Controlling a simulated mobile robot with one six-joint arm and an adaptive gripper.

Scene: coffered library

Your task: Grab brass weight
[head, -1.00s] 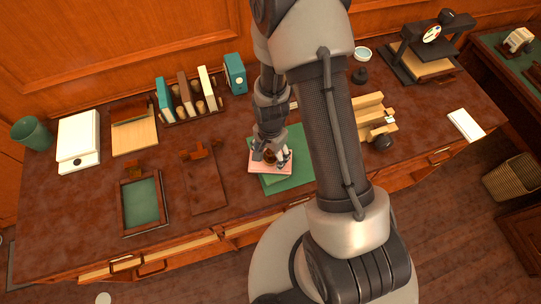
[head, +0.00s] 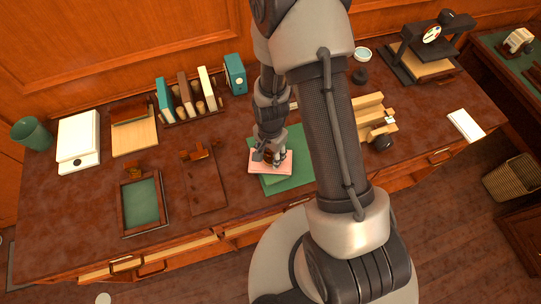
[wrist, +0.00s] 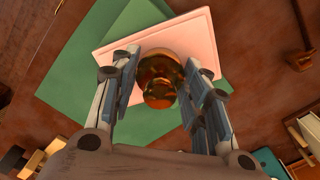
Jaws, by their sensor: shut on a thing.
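The brass weight (wrist: 159,80) is a rounded, shiny brass piece with a knob, seen from above in the wrist view. It is over a pink slab (wrist: 206,48), which lies on a green mat (wrist: 62,80). My gripper (wrist: 160,83) has a finger on each side of the weight and is shut on it. In the head view my gripper (head: 267,155) is low over the pink slab (head: 284,168), and the weight is mostly hidden by the fingers. I cannot tell whether the weight still touches the slab.
A wooden tray with a green base (head: 142,202) and a brown board (head: 206,190) lie to the left. A book rack (head: 192,115) stands behind. Stepped wooden blocks (head: 370,112) stand to the right, beyond my arm. The desk front is fairly clear.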

